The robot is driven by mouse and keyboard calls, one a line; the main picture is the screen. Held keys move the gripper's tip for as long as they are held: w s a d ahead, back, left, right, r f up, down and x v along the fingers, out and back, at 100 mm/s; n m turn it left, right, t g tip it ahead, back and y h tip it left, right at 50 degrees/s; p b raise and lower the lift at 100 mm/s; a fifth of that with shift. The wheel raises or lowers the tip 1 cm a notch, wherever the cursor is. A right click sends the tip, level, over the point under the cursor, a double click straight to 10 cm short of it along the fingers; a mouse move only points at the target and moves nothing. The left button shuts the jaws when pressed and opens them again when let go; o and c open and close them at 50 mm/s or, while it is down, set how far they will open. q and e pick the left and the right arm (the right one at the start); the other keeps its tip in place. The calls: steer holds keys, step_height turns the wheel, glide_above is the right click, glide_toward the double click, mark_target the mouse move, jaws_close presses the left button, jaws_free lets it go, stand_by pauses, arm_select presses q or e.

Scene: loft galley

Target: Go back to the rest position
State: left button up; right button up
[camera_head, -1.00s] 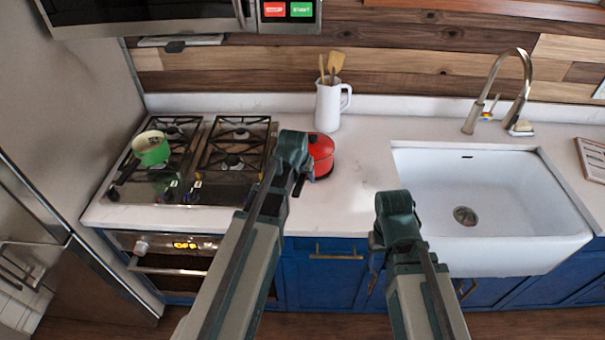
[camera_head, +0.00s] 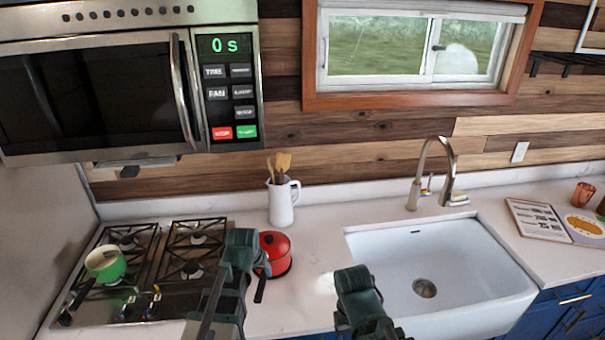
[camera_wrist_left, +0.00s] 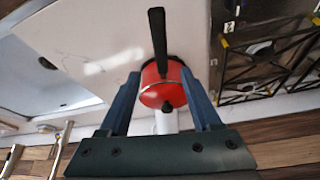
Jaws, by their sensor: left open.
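My left gripper (camera_wrist_left: 161,80) is open in the left wrist view, its two fingers apart. The red pot (camera_wrist_left: 163,88) shows between the fingers in that picture, with its black handle pointing away. In the head view my left gripper (camera_head: 240,255) is at the lower middle, just left of the red pot (camera_head: 276,254), which stands on the counter right of the stove. Whether the gripper touches the pot is hard to tell. My right gripper (camera_head: 358,298) is at the bottom, in front of the sink's left side; its fingers do not show clearly.
A green pan (camera_head: 105,264) sits on the stove (camera_head: 185,270). A white pitcher (camera_head: 282,204) with wooden utensils stands behind the red pot. The white sink (camera_head: 470,262) and faucet (camera_head: 446,170) are at right. A microwave (camera_head: 100,95) hangs above the stove.

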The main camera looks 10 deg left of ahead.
arm_select(q)
steer(key=s+d+f+m+g+b, duration=0.2)
steer(key=s+d+f+b, duration=0.3)
steer(key=s+d, duration=0.3)
steer(key=s+d+f+m+g+y+b, duration=0.1)
steer(key=s+d+f+m+g+b, duration=0.1)
steer(key=s+d+f+b, duration=0.3)
steer(key=s+d+f+g, duration=0.1)
steer(key=s+d+f, duration=0.1)
steer(key=s, duration=0.2)
steer(key=shift+s+d+f+m+b, duration=0.2)
steer(key=shift+d+f+m+b, duration=0.1)
steer(key=shift+d+f+b, duration=0.05)
stand_by(1.4)
